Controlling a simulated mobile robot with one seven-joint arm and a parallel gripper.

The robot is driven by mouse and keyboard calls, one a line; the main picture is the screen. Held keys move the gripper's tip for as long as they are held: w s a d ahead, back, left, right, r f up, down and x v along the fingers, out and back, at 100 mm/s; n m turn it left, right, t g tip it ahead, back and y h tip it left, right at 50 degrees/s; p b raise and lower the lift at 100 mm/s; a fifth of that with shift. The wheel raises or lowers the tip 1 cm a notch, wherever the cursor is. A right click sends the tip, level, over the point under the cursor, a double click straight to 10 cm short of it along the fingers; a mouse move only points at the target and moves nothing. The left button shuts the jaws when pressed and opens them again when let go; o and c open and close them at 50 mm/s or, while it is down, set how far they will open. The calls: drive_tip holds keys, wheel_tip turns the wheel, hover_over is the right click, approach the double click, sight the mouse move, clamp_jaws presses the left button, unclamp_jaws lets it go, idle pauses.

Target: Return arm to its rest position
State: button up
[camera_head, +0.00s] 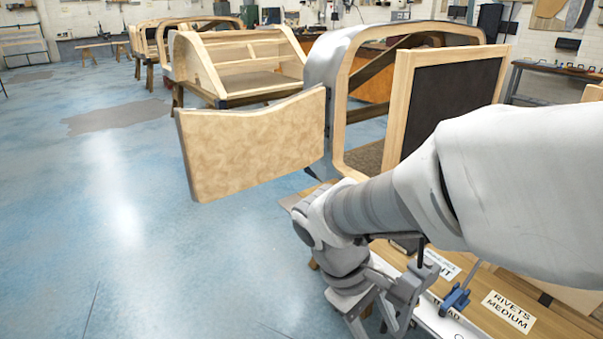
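My arm reaches in from the right edge and bends down at the wrist, in front of the wooden bodyframes. My gripper (378,322) points downward at the lower middle, beside the left end of a workbench. Its lower end is close to the bottom edge of the picture, and I cannot tell whether the fingers are open or shut. I see no object clearly held in it.
The workbench (562,325) carries labels, one reading "RIVETS MEDIUM" (508,311), and a blue-based tool (455,299). A bodyframe (342,75) with an open wooden door panel (255,145) stands behind my arm. Open blue floor (120,240) lies left.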

wheel_tip(320, 180, up, 23)
drive_tip(key=s+d+m+t+y+p, duration=0.2)
drive_tip(key=m+t+p, duration=0.4)
drive_tip(key=p, duration=0.7)
drive_tip(key=s+m+y, duration=0.1)
drive_tip(key=y, duration=0.1)
drive_tip(key=shift+d+t+y, duration=0.15)
drive_tip(key=shift+t+y, duration=0.15)
drive_tip(key=shift+w+d, duration=0.1)
drive_tip(key=shift+d, duration=0.05)
